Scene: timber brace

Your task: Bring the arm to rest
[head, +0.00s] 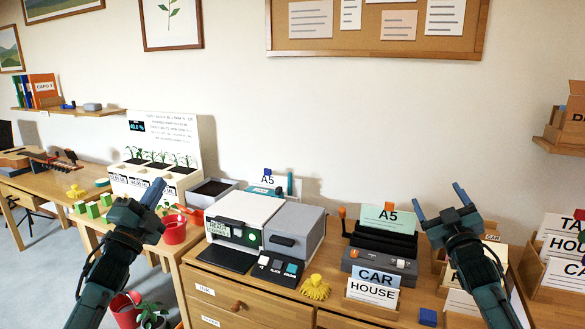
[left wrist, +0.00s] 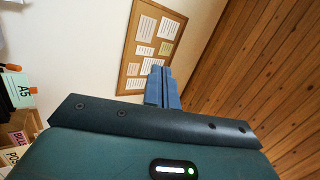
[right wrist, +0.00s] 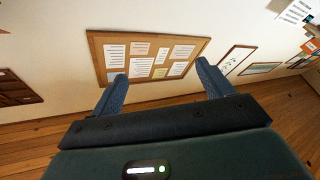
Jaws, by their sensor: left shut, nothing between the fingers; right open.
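My left gripper (head: 153,194) is in the head view at left, raised above the wooden desk in front of the planter boxes and the red pot. Its fingers are together and empty; the left wrist view shows them closed (left wrist: 161,88). My right gripper (head: 440,204) is in the head view at right, raised in front of the wall beside the A5 card stand. Its fingers are spread with nothing between them; the right wrist view shows the same gap (right wrist: 160,88). Both grippers point up and away from the desk surface.
The desk (head: 240,300) holds a white and grey machine (head: 245,217), a black stand with an A5 card (head: 390,219), a CAR HOUSE card holder (head: 373,290), a yellow object (head: 315,288) and a blue block (head: 428,317). A red pot (head: 174,230) is below my left gripper. Word-card boxes (head: 555,245) stand at right.

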